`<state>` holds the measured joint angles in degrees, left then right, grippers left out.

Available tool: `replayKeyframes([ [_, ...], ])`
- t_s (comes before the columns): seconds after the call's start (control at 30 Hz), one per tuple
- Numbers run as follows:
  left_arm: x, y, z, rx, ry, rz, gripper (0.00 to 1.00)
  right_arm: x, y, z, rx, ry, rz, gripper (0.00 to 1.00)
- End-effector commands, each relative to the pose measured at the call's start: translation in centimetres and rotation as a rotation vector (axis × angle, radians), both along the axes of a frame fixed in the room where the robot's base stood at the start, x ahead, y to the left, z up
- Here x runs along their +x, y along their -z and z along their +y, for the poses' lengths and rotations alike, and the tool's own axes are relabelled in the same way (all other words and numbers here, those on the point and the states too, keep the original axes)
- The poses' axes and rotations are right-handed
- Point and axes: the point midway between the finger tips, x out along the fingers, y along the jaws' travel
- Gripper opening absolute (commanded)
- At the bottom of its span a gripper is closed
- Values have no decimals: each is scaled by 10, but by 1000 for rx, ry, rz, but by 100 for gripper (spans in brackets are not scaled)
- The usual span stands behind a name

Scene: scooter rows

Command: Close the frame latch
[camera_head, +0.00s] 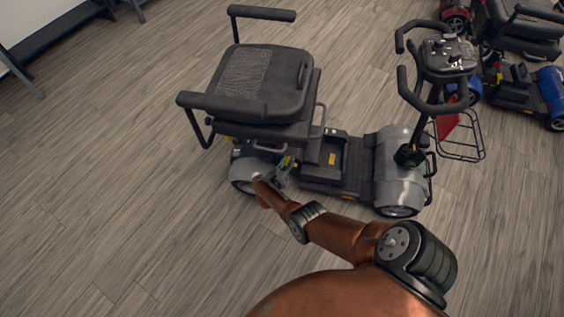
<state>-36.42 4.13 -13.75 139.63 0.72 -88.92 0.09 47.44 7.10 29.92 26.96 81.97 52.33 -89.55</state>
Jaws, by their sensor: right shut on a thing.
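A grey mobility scooter (338,158) stands upright on the floor in the middle of the view, with its seat (262,82) to the left and its tiller (440,62) to the right. My right arm reaches up from the bottom right to the scooter's near side. My right gripper (284,170) is below the seat, beside the rear wheel cover. It is shut on a small yellow-green part, the frame latch (287,161), low on the frame. The gripper partly hides the latch, so its exact position is hard to tell. My left gripper is out of view.
A wire basket (461,140) hangs at the scooter's front right. More scooters, including a blue one (552,88), stand at the top right. A dark bench (55,30) is at the top left. The wood-look floor (95,190) is clear at the left.

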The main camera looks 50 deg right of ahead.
Motion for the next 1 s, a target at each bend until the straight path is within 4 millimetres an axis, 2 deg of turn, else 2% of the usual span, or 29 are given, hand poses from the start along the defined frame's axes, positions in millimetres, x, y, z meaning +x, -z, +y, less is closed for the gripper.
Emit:
replayKeyframes([
  [0.37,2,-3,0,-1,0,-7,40,0,2,2,-1,-6,11,0],
  [0.4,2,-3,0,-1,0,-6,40,0,2,2,-2,-6,11,22],
  [0.6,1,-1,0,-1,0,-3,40,0,2,1,-2,-5,9,36],
  [0.67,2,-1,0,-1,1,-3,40,0,1,1,-2,-4,8,39],
  [1.0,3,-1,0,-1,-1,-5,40,0,1,2,-2,-3,5,39],
])
